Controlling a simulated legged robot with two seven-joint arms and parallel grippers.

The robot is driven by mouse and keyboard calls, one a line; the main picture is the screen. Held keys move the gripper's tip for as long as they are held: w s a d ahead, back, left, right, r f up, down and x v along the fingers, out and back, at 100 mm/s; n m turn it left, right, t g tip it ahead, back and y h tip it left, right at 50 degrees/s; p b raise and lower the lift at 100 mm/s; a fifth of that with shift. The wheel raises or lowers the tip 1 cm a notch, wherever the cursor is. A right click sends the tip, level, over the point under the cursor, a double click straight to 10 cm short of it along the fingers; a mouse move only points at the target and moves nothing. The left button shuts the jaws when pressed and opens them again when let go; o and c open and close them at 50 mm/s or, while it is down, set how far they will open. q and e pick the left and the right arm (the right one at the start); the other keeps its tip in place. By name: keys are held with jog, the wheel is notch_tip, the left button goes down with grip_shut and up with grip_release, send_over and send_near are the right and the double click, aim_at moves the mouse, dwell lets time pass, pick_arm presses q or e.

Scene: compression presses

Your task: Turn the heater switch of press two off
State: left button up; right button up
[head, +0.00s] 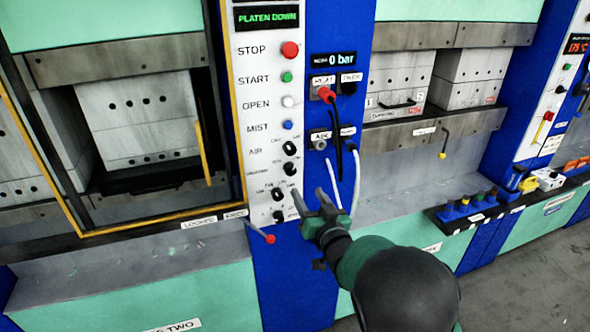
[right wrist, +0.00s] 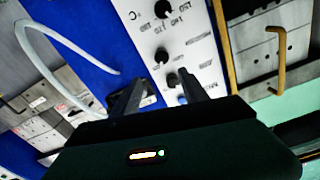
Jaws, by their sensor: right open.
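The white control panel (head: 265,110) of press two carries coloured buttons and, lower down, several black rotary knobs. The lowest knob (head: 278,216) and the knob above it (head: 277,194) sit just left of my right gripper (head: 309,191). Their small labels are too blurred to tell which is the heater switch. My right gripper is open and empty, its fingers pointing at the lower panel. In the right wrist view, black knobs (right wrist: 162,55) lie ahead of the open fingers (right wrist: 159,77); contact cannot be judged. My left gripper is not in view.
A red-tipped lever (head: 270,239) sticks out below the panel. Hoses (head: 355,180) hang right of the gripper, from a blue column with a red connector (head: 326,93). A yellow handle (head: 203,150) stands at the left press opening. A tool rack (head: 470,205) is at right.

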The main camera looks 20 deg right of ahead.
aim_at(291, 172)
jog(key=w, duration=0.4)
jog(key=w+a+p, duration=0.1)
jog(key=w, duration=0.6)
jog(key=shift+w+a+f+p, duration=0.1)
jog(key=shift+w+a+p, duration=0.2)
jog(key=shift+p, duration=0.1)
jog(key=shift+w+d+f, duration=0.2)
jog(key=shift+w+d, duration=0.1)
jog(key=shift+d, duration=0.05)
jog(key=c, duration=0.3)
jog(key=shift+a, duration=0.15)
grip_shut()
